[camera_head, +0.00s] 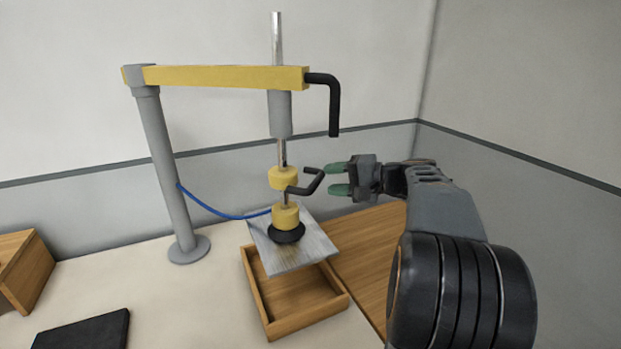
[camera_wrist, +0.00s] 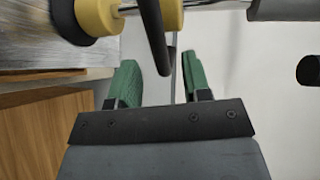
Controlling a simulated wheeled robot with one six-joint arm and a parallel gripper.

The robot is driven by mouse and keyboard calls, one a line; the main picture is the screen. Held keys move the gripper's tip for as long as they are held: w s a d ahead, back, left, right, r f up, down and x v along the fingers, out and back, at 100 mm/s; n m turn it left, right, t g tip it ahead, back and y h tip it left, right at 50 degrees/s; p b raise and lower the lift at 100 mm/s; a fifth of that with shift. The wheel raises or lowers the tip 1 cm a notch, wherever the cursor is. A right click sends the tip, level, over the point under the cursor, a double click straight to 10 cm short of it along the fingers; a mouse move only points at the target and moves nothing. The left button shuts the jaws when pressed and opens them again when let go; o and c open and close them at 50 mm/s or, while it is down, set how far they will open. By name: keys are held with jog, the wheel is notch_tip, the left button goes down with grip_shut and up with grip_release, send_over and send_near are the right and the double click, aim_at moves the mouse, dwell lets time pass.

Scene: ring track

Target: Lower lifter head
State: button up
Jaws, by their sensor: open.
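The lifter head has yellow collars (camera_head: 286,215) on a metal rod and a black suction cup (camera_head: 287,233) at its bottom. The cup rests on or just above a grey plate (camera_head: 290,252); I cannot tell which. A black bent handle (camera_head: 308,183) sticks out to the right from between the collars. My gripper (camera_head: 338,179) is open, with green fingers pointing left, just right of the handle. In the wrist view the black handle (camera_wrist: 153,35) reaches down between the open green fingers (camera_wrist: 157,85). I see no grip on it.
A yellow beam (camera_head: 220,76) on a grey post (camera_head: 165,170) carries the rod, with a black crank (camera_head: 333,105) at its right end. The tilted plate lies over a wooden tray (camera_head: 300,305). A blue hose (camera_head: 215,209) runs from post to head.

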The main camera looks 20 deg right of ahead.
aim_at(321, 180)
jog(key=shift+p+x, duration=0.35)
jog(key=shift+x, duration=2.7)
grip_shut()
